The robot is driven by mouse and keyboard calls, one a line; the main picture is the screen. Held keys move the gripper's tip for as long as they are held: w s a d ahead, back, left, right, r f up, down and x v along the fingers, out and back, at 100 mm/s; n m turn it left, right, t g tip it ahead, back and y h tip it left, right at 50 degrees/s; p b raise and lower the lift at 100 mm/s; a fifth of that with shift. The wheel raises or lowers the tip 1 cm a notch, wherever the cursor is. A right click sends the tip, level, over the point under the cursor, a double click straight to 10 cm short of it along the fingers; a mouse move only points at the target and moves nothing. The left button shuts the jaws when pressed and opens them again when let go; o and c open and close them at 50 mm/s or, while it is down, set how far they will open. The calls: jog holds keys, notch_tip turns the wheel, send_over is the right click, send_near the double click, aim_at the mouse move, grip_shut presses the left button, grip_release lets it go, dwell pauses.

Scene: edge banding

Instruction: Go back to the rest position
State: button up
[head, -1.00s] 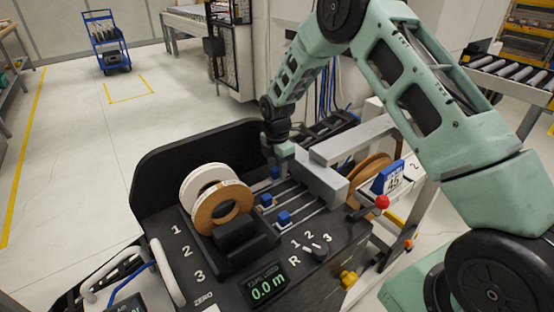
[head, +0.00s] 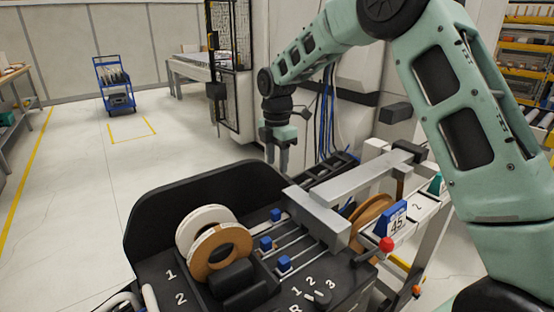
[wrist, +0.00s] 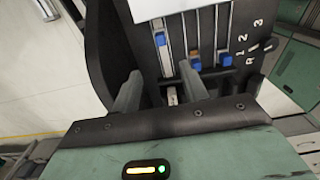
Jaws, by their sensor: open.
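My gripper (head: 277,157) hangs at the end of my green arm, fingers pointing down, in the air above the far end of the black edge banding machine (head: 165,215). Its two fingers are apart and nothing shows between them. In the wrist view my gripper (wrist: 160,90) is also open, with the sliders and the machine's dark wall beyond the fingertips. The blue slider knobs (head: 266,244) sit on parallel rails below and in front of the gripper, apart from it.
White and brown tape rolls (head: 222,252) stand on the machine. A grey bar (head: 362,172) and a red-knobbed lever (head: 386,244) are at its right. A blue cart (head: 115,85) stands far back left. The floor (head: 75,170) at left is clear.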

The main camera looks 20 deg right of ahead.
jog(key=shift+r, duration=0.15)
dwell(0.3)
jog(key=s+a+r+m, duration=0.3)
jog(key=s+a+m, duration=0.2)
jog(key=s+a, duration=1.15)
jog(key=s+d+f+m, duration=0.1)
jog(key=s+m, duration=0.6)
jog(key=s, duration=1.5)
jog(key=shift+d+f+m+y, duration=0.15)
jog(key=shift+f+m+y, duration=0.15)
jog(key=shift+f, duration=0.25)
jog(key=shift+s, duration=0.1)
